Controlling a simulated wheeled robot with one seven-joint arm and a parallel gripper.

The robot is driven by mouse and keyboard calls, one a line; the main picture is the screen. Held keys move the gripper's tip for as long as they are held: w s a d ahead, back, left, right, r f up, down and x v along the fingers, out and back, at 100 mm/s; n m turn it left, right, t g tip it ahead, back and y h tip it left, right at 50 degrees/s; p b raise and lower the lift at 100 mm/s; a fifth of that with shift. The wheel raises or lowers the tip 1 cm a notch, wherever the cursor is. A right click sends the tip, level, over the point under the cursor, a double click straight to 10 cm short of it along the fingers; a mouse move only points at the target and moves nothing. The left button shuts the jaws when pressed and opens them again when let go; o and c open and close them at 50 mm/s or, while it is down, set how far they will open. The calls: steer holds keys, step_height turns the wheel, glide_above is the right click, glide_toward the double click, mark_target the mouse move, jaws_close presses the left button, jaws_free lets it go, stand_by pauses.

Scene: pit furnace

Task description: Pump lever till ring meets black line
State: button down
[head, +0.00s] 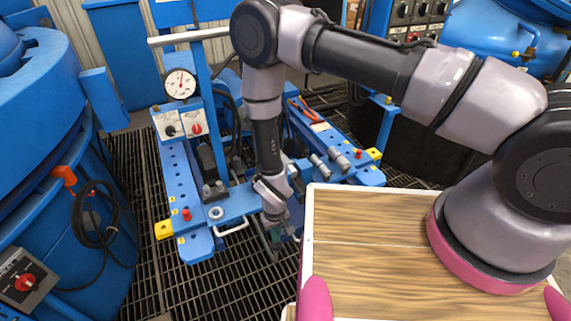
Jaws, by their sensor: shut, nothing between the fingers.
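A blue press-like frame (185,200) stands on the grating at the centre left. A long grey bar (190,36), which may be the lever, runs level across its top; its right end passes behind my arm. A pale ring (215,212) sits on the blue front plate; I cannot tell whether it is the task's ring. I cannot make out the black line. My gripper (276,240) points down just right of the front plate, near a white handle (231,228), and appears apart from it. It is shut and empty. My arm hides part of the frame behind it.
A round dial gauge (180,84) stands above two knob switches (181,124). Blue tanks (35,160) fill the left side, with a black cable (95,220) hanging there. A wooden top (370,245) lies at the front right. Open grating (225,285) lies below the frame.

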mark_target(278, 244)
steer(key=shift+s+d+f, duration=0.1)
steer(key=shift+s+f, duration=0.05)
steer(key=shift+f, duration=0.55)
steer(key=shift+s+d+f, duration=0.15)
steer(key=shift+f, duration=0.5)
steer(key=shift+s+d+f, duration=0.1)
steer(key=shift+s+f, duration=0.05)
steer(key=shift+f, duration=0.55)
step_height(278, 244, up, 10)
steer(key=w+a, duration=0.1)
steer(key=w, duration=0.1)
steer(key=shift+a+r, duration=0.2)
steer(key=shift+r, duration=0.05)
steer(key=shift+w, duration=0.1)
stand_by(1.4)
steer(key=shift+r, duration=0.1)
